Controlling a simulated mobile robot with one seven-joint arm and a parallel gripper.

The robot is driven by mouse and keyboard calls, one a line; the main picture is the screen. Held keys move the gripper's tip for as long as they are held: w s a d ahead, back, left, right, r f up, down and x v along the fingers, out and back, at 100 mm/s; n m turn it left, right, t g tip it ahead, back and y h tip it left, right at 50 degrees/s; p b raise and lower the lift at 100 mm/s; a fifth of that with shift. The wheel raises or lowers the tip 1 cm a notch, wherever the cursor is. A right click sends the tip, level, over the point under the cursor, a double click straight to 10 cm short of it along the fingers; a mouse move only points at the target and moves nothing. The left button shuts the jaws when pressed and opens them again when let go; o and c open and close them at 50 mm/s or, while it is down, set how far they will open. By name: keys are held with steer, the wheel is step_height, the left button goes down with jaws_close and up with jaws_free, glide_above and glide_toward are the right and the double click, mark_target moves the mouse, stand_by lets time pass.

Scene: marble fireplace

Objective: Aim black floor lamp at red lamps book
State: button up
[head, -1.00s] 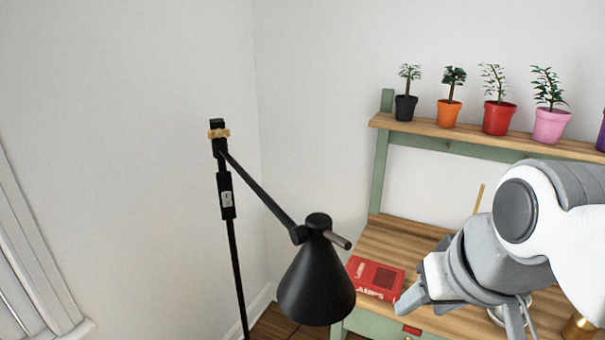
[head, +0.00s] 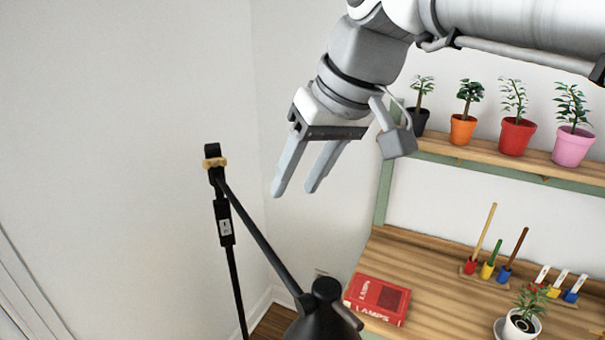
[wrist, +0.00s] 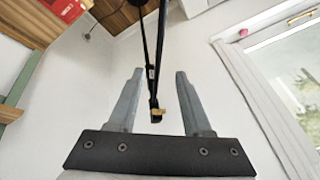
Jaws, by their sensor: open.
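The black floor lamp (head: 256,231) stands left of the bench in the head view. Its thin upright pole has a brass-coloured knob at the top, and its arm slopes down right to a black cone shade (head: 322,318), cut off by the bottom edge. The red lamps book (head: 378,299) lies flat on the bench top, right of the shade. My gripper (head: 294,192) is open and empty, above the lamp arm and right of the pole top. In the wrist view the lamp pole (wrist: 159,50) shows between the open fingers, apart from them.
The wooden bench (head: 425,275) holds a small potted plant (head: 523,318), colored holders with sticks (head: 487,268) and small brushes (head: 560,283). Several potted plants (head: 517,132) line the shelf above. White walls meet in a corner behind the lamp. A window (wrist: 290,70) shows in the wrist view.

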mark_target(266, 243)
steer(key=x, duration=1.4)
steer(key=shift+f, duration=0.15)
jaws_close()
stand_by(0.8)
